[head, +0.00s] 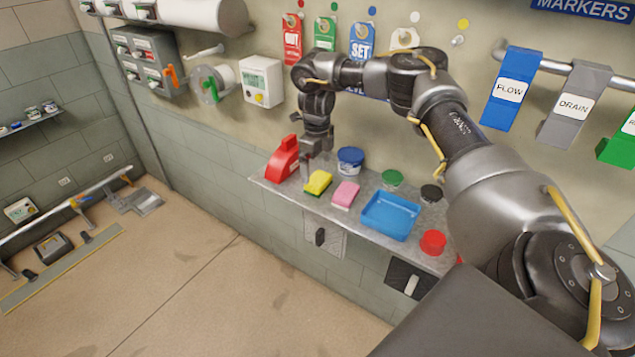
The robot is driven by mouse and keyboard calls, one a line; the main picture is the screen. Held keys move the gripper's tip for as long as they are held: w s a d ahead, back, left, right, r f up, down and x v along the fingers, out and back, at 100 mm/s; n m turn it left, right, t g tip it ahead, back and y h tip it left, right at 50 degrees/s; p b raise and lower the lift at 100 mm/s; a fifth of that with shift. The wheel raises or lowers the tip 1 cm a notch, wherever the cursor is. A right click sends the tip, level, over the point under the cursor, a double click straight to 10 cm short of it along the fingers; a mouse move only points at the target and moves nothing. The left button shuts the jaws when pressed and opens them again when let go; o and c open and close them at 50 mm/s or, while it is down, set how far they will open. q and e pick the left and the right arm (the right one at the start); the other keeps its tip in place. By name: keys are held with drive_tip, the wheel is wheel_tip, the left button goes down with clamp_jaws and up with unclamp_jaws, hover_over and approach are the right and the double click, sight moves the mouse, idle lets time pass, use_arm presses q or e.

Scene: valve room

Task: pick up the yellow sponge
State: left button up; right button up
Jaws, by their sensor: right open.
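The yellow sponge (318,182) lies on the grey wall shelf (365,235), between a red object on its left and a pink sponge on its right. It has a green layer along its lower part. My right gripper (307,181) points down at the left end of the yellow sponge, its jaws open. A fingertip shows beside the sponge; I cannot tell whether it touches. The second finger is hard to make out. My left gripper is not in view.
Close by on the shelf are the red object (283,159), the pink sponge (346,194) and a blue tub (350,159). A blue tray (390,215), green lid (391,178), black lid (431,193) and red lid (433,242) stand further right. Tags hang above.

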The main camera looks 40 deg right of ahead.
sight(318, 179)
drive_tip(key=shift+s+f, duration=0.1)
drive_tip(key=shift+f, duration=0.3)
wheel_tip(318, 179, down, 4)
drive_tip(key=p, duration=0.3)
drive_tip(key=shift+d+f, duration=0.15)
drive_tip(key=shift+f, duration=0.4)
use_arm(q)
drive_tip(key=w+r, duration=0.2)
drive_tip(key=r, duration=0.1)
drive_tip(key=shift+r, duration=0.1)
use_arm(e)
drive_tip(key=shift+s, duration=0.1)
drive_tip(key=c, duration=1)
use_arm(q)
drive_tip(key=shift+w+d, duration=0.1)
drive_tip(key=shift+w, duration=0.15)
use_arm(e)
drive_tip(key=shift+r, duration=0.1)
